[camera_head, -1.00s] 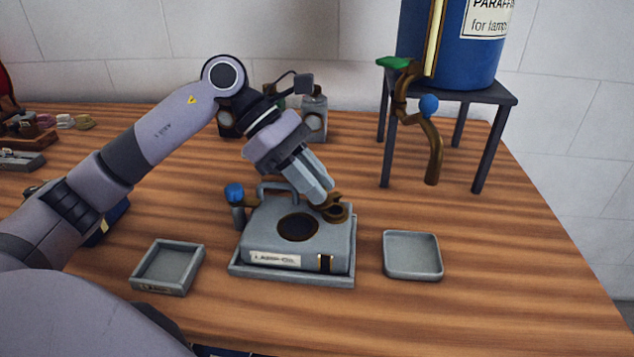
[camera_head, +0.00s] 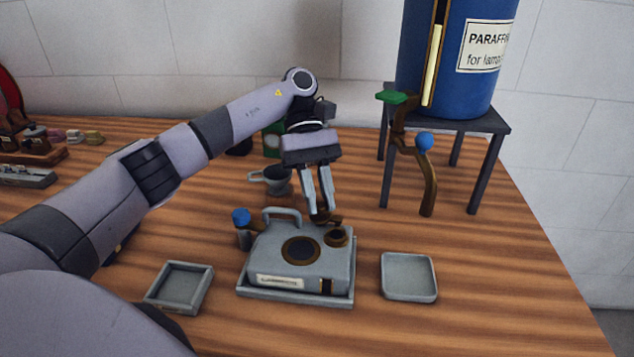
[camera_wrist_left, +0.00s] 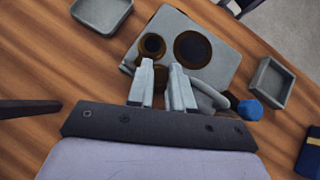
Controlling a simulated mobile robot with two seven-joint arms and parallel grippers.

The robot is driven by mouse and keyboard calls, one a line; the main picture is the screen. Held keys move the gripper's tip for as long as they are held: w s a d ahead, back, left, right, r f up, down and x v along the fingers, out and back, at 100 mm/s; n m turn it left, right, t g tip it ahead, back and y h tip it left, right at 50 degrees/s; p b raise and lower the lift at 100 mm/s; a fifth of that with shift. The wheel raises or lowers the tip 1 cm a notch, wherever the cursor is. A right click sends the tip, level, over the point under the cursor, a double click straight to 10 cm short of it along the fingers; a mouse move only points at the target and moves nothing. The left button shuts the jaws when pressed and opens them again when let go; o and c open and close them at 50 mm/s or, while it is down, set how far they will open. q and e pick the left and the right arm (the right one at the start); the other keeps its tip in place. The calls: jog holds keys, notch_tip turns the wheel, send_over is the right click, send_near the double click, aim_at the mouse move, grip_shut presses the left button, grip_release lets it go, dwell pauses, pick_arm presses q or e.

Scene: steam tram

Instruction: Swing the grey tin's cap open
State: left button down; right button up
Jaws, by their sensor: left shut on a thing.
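The grey tin (camera_head: 331,263) stands on a shallow grey tray (camera_head: 259,294) at the table's centre. Its top has a large dark round plate (camera_head: 301,250) and a smaller brown-ringed filler mouth (camera_head: 336,237), uncovered with a dark centre. My left gripper (camera_head: 319,214) points down just behind this mouth, shut on the small brown cap (camera_head: 322,218), which stands back at the mouth's rear edge. In the left wrist view, the fingers (camera_wrist_left: 162,82) flank the cap beside the ringed mouth (camera_wrist_left: 152,46); they hide much of it. My right gripper is not in view.
Empty grey trays stand left (camera_head: 180,287) and right (camera_head: 409,277) of the tin. A blue-knobbed part (camera_head: 241,216) is at its left. A dark cup (camera_head: 271,179) stands behind. A blue paraffin drum (camera_head: 450,60) on a stand has a brown spout (camera_head: 429,190).

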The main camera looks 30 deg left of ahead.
pick_arm(q)
jog(key=shift+w+r+m+g+p, duration=0.2)
jog(key=shift+r+m+g+p, duration=0.1)
jog(key=shift+m+p, duration=0.3)
jog(key=shift+w+f+m+y+p, duration=0.15)
jog(key=shift+f+m+y+p, duration=0.2)
jog(key=shift+p, duration=0.3)
jog(key=c, duration=1)
grip_release()
jog(key=shift+r, duration=0.1)
notch_tip(320, 180, up, 20)
jog(key=p, duration=0.6)
